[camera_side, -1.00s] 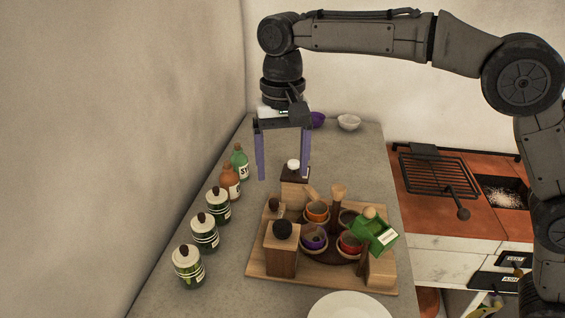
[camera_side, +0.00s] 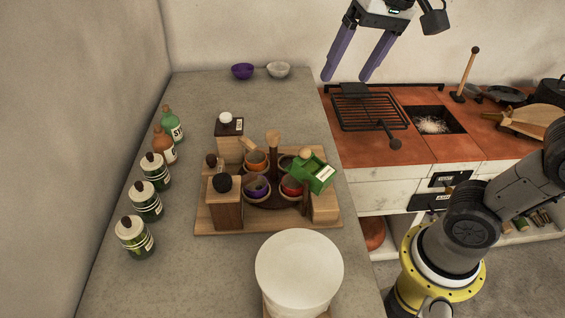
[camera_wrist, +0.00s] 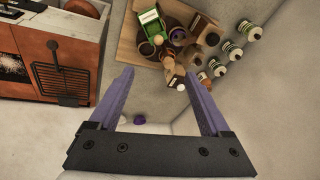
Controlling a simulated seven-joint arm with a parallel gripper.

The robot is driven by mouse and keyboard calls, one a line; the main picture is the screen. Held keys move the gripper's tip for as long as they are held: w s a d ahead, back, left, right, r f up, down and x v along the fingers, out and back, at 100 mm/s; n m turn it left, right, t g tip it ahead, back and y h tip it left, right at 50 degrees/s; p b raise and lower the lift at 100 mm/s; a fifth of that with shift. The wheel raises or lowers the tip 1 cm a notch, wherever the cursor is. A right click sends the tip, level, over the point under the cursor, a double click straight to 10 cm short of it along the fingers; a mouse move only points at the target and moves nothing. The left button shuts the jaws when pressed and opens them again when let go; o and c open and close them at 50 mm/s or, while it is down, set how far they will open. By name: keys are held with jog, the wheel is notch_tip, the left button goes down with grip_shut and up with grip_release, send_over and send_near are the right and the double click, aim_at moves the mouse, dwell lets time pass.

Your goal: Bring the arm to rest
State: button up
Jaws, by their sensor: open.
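My gripper (camera_side: 345,77) hangs high at the top of the side view, to the right of the counter's far end and in front of the back wall. Its two purple fingers are spread apart with nothing between them. In the wrist view my gripper (camera_wrist: 160,82) is also open and empty, well above the counter. The upper part of my arm is out of the side view; my yellow-ringed base shows at lower right.
A wooden board (camera_side: 240,228) with spice bowls, boxes and a green box (camera_side: 312,174) stands on the grey counter (camera_side: 190,270). Several bottles line the left. A black grill (camera_side: 368,110) lies on the red hearth. Two bowls sit at the back.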

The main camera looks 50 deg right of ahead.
jog(key=s+d+f+n+t, duration=0.1)
jog(key=s+d+f+n, duration=0.2)
jog(key=s+f, duration=0.7)
jog(key=f+n, duration=0.1)
jog(key=n, duration=0.1)
jog(key=shift+f+n+t, duration=0.3)
jog(key=shift+f, duration=0.1)
dwell(1.3)
